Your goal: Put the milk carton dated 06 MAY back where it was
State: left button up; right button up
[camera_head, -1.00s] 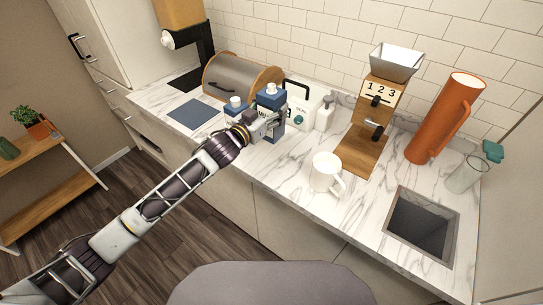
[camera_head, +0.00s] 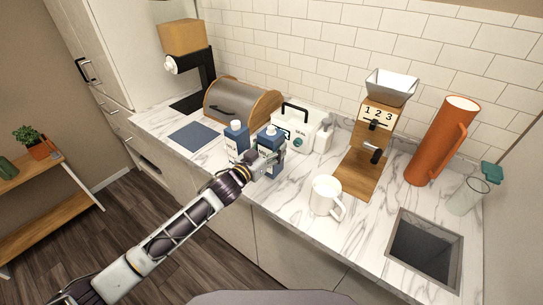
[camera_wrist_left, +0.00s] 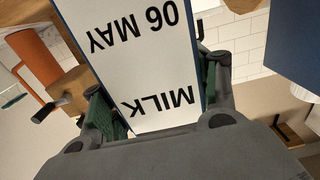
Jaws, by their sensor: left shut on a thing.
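The milk carton dated 06 MAY (camera_head: 277,143) is blue and white with a white cap, upright on or just above the counter. My left gripper (camera_head: 268,160) is shut on it from the front. In the left wrist view the carton's white label (camera_wrist_left: 135,50) reads "06 MAY" and "MILK" upside down, between the fingers of the left gripper (camera_wrist_left: 158,100). I cannot tell whether its base touches the counter. A second, similar carton (camera_head: 232,142) stands close by on its left, its date unreadable. My right gripper is not in view.
A white mug (camera_head: 323,196) stands to the right of the held carton. Behind are a white appliance (camera_head: 308,130) and a bread box (camera_head: 235,103). A blue mat (camera_head: 192,136) lies left. A wooden dispenser (camera_head: 362,160) and a sink (camera_head: 424,245) are further right.

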pick_arm(q)
jog(key=shift+f, duration=1.85)
jog(key=shift+f, duration=0.15)
jog(key=o, duration=1.3)
jog(key=b+v, duration=0.1)
jog(key=v, duration=1.1)
